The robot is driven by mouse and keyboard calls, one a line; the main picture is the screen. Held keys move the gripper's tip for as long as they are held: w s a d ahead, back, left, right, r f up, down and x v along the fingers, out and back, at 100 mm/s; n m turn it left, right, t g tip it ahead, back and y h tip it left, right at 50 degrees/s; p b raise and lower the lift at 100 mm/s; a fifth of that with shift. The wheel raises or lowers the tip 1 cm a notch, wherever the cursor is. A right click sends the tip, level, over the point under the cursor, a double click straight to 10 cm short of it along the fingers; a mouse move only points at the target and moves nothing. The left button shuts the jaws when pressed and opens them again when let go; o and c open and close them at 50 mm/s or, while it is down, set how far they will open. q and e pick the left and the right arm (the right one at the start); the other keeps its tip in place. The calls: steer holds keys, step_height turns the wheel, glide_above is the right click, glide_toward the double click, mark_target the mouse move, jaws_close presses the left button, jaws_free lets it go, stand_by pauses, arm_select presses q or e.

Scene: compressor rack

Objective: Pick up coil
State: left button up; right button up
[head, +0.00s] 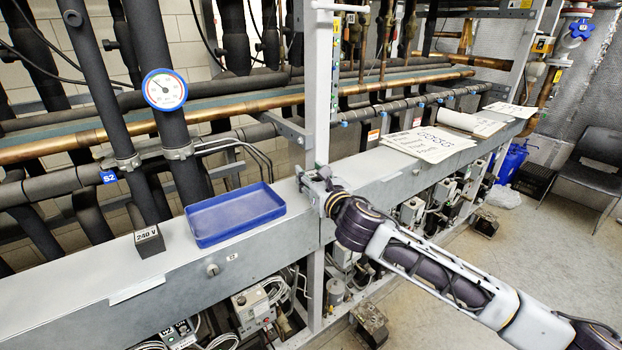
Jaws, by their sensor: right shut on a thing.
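A small dark grey block marked "240 V" (149,241), which looks like a coil, stands on the grey ledge left of the blue tray. My right gripper (314,184) is at the light grey upright post, over the ledge and right of the tray, well apart from the marked block. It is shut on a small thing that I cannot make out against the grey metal. Whether the gripper touches the post is unclear. My left gripper is not in view.
An empty blue tray (236,214) lies on the long grey ledge (75,287). The upright post (318,90) rises beside my right gripper. Pipes and a round gauge (164,89) stand behind. Papers (428,143) lie farther right. The ledge's left end is mostly clear.

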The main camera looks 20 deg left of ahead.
mark_target(311, 174)
steer(key=shift+r, duration=4.75)
steer(key=shift+a+r, duration=0.1)
